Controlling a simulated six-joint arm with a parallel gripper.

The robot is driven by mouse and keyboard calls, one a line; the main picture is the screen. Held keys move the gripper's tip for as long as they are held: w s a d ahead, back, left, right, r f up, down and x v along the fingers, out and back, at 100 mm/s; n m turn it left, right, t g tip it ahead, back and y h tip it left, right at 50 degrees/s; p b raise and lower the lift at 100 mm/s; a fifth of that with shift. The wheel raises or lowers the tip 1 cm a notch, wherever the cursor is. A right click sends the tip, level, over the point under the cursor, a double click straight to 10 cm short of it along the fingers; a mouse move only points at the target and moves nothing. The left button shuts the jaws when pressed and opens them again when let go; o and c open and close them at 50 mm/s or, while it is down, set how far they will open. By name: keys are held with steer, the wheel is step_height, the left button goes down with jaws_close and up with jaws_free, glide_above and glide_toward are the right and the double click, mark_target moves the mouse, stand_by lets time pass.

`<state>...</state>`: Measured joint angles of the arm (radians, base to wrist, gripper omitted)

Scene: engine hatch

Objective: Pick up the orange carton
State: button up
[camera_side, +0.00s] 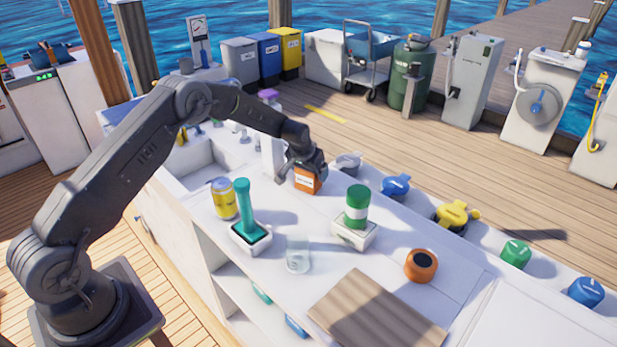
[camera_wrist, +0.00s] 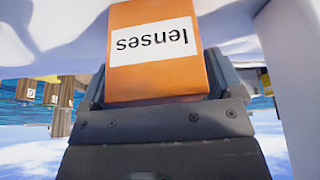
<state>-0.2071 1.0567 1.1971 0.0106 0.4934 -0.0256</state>
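The orange carton (camera_side: 307,180) is at the back of the white counter in the side view, directly under my gripper (camera_side: 305,167). In the wrist view the orange carton (camera_wrist: 157,62) fills the space between the fingers of my gripper (camera_wrist: 158,88), and its white label reads "lenses" upside down. The fingers sit on both sides of the carton and look closed on it. I cannot tell whether the carton touches the counter.
A yellow can (camera_side: 224,199), a teal-handled tool in a white holder (camera_side: 243,222), a green-capped jar (camera_side: 356,207) and an orange round pot (camera_side: 421,265) stand on the counter. A wooden board (camera_side: 375,315) lies at the front. Coloured valves line the right edge.

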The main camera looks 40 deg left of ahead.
steer(key=c, duration=0.8)
steer(key=shift+o, duration=0.2)
steer(key=shift+r, duration=0.2)
